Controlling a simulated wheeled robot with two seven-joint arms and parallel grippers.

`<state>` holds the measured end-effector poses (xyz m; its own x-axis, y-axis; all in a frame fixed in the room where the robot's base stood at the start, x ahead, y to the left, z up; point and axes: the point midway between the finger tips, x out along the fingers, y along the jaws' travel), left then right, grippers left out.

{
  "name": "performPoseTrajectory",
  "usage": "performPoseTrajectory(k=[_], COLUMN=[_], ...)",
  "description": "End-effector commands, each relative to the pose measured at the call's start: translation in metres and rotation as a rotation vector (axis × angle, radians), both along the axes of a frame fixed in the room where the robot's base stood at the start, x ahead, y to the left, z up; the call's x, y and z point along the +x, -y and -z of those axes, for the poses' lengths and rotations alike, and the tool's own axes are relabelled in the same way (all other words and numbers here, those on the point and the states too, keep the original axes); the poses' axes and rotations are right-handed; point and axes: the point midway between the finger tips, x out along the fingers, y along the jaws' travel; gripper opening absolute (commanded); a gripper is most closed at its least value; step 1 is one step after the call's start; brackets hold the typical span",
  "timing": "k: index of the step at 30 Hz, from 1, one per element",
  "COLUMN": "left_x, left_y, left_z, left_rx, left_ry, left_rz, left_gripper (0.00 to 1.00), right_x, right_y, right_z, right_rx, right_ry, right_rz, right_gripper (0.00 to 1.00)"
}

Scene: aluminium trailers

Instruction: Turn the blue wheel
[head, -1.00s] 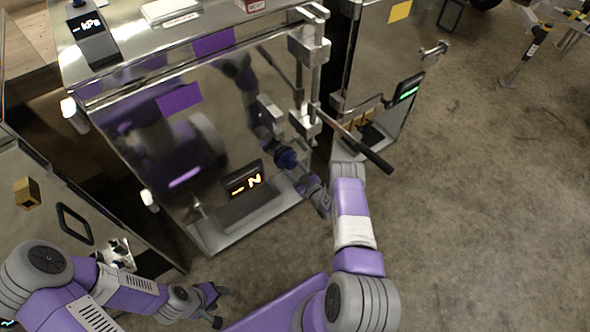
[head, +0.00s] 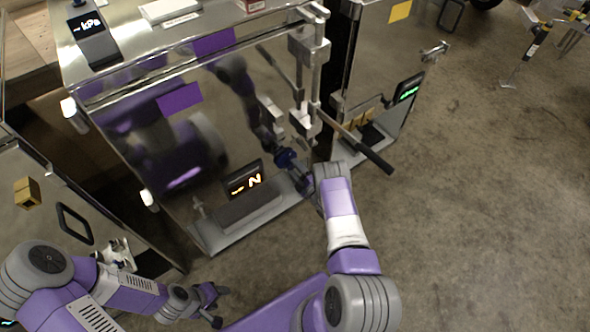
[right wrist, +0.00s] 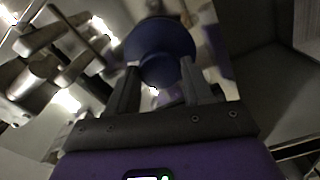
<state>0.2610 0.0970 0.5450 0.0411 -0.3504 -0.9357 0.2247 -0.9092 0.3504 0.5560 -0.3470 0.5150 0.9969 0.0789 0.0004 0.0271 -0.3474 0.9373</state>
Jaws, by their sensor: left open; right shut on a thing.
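The blue wheel (head: 286,157) is a small round knob on the front of the shiny metal trailer box. In the right wrist view the blue wheel (right wrist: 160,48) fills the space between the finger ends. My right gripper (head: 297,172) is shut on it, with one finger on each side (right wrist: 158,80). The fingers and my arm hide part of the wheel in the head view. My left gripper (head: 216,303) is open and empty, low over the floor at the bottom left, well away from the wheel.
A long dark lever (head: 363,150) on a metal bracket sticks out just right of the wheel. A display showing N (head: 243,180) is mounted left of the wheel. A second metal cabinet (head: 385,60) stands to the right. The concrete floor at the right is mostly free.

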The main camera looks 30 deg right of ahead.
Motion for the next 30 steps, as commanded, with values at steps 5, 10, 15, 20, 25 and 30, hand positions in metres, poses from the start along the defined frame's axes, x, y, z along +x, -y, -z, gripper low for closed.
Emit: performPoseTrajectory(k=[5,10,15,20,25,30], left_x=[0.0,0.0,0.0,0.0,0.0,0.0], left_y=[0.0,0.0,0.0,0.0,0.0,0.0], left_z=[0.0,0.0,0.0,0.0,0.0,0.0], left_rx=[0.0,0.0,0.0,0.0,0.0,0.0], left_ry=[0.0,0.0,0.0,0.0,0.0,0.0], left_rz=[0.0,0.0,0.0,0.0,0.0,0.0], left_gripper=[0.53,0.53,0.53,0.53,0.53,0.53], right_x=[-0.0014,-0.0014,-0.0015,-0.0015,-0.0016,-0.0016], right_y=[0.0009,0.0013,0.0013,0.0014,0.0016,0.0017], right_z=[0.0017,0.0015,0.0013,0.0013,0.0014,0.0013], right_rx=[-0.096,-0.151,-0.178,-0.184,-0.183,-0.183], right_ry=[0.003,0.008,0.01,0.01,0.01,0.01], right_rz=[0.001,0.003,0.003,0.003,0.004,0.004], right_gripper=[0.2,0.2,0.2,0.2,0.2,0.63])
